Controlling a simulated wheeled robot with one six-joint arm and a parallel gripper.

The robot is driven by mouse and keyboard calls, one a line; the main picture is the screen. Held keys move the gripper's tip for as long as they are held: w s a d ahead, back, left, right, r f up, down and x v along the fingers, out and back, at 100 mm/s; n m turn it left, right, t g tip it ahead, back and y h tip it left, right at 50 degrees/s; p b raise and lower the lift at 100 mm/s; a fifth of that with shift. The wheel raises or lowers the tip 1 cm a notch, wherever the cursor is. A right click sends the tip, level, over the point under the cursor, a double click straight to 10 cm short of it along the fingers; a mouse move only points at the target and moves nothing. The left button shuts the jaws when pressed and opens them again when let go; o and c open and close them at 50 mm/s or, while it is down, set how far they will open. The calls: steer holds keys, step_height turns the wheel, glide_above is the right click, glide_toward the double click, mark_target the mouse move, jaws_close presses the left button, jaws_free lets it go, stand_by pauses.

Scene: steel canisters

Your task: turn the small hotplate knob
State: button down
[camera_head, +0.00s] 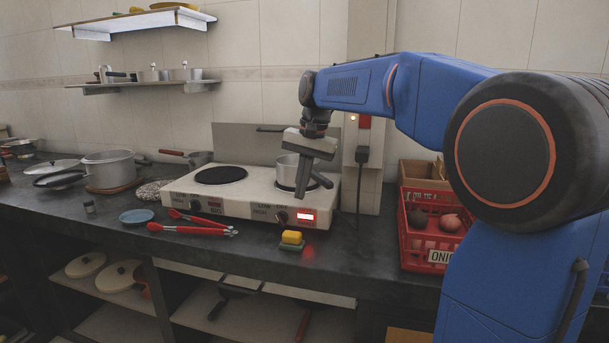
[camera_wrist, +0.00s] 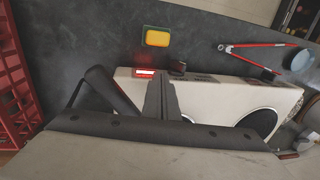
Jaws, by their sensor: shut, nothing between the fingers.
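The white two-burner hotplate (camera_head: 250,205) stands on the dark counter. Its right front knob (camera_head: 282,216) is dark and sits just left of a glowing red indicator (camera_head: 305,217). In the wrist view this knob (camera_wrist: 178,68) shows beside the red light. The left front knob (camera_head: 196,206) is by the bigger, bare burner. A metal pot (camera_head: 286,168) stands on the smaller right burner, partly hidden by my gripper (camera_head: 314,182). My gripper is shut and empty, above the right end of the hotplate, apart from the knob. The knob's pointer direction is too small to tell.
Red tongs (camera_head: 190,227), a blue dish (camera_head: 136,216) and a yellow-green sponge (camera_head: 291,239) lie in front of the hotplate. A red onion crate (camera_head: 420,255) stands at right. A wall box (camera_head: 365,150) with a plugged cable is behind. Pots stand at left.

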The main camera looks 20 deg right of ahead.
mark_target(283, 219)
steer(key=f, duration=0.1)
steer(key=w+a+f, duration=0.1)
steer(key=f, duration=0.1)
steer(key=a+f, duration=0.1)
steer(key=shift+w+a+f, duration=0.2)
steer(key=shift+w, duration=0.1)
steer(key=shift+w+a+f, duration=0.3)
steer(key=shift+w+a, duration=0.15)
steer(key=shift+a, duration=0.15)
